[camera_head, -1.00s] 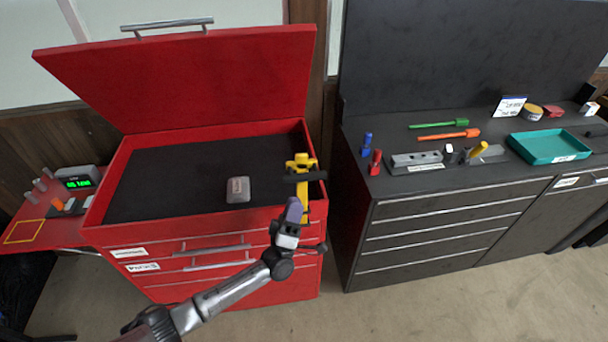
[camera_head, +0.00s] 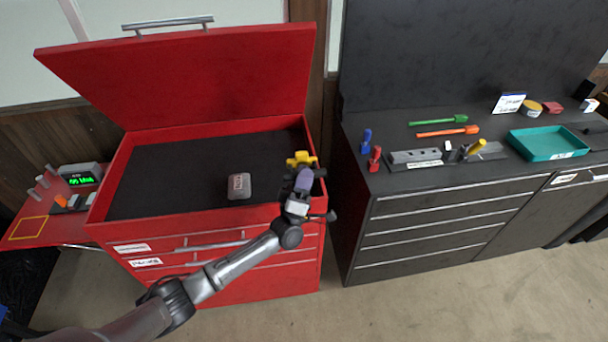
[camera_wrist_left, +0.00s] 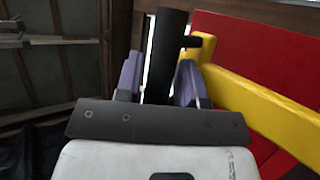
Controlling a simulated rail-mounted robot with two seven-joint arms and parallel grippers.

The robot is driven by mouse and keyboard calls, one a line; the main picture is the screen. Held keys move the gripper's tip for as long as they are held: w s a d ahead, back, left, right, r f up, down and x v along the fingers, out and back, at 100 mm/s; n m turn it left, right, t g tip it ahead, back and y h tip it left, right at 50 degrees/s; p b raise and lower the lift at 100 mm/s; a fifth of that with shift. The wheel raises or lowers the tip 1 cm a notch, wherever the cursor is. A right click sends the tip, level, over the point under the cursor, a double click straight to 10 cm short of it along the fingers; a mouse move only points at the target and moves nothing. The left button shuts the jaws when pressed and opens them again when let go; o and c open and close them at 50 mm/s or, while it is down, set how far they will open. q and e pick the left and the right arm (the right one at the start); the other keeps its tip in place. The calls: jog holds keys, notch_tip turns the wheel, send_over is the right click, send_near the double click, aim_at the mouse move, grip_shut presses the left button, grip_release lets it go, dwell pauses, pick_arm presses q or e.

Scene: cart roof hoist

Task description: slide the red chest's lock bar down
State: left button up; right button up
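The red chest (camera_head: 221,218) stands with its lid up. Its yellow lock bar (camera_head: 299,158) is at the front right corner, mostly behind my left gripper. The lock bar also shows in the left wrist view (camera_wrist_left: 262,108) as a yellow arm with a black handle (camera_wrist_left: 166,55). My left gripper (camera_head: 304,180) is at the handle. In the left wrist view its purple fingers (camera_wrist_left: 158,82) stand on either side of the handle. Any gap between fingers and handle is too small to tell. My right gripper is not in view.
A grey box (camera_head: 239,186) lies on the chest's dark top. A red side shelf (camera_head: 40,212) with a green display (camera_head: 80,181) is at left. A dark workbench (camera_head: 440,200) at right carries tools and a teal tray (camera_head: 549,144). A floor gap separates chest and bench.

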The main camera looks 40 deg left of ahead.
pick_arm(q)
grip_shut()
jog(key=shift+f, duration=0.15)
notch_tip(320, 180, down, 23)
jog(key=b, duration=1.9)
jog(key=shift+f+b, duration=0.15)
jog(key=shift+b, duration=0.25)
jog(key=shift+f, duration=0.1)
grip_release()
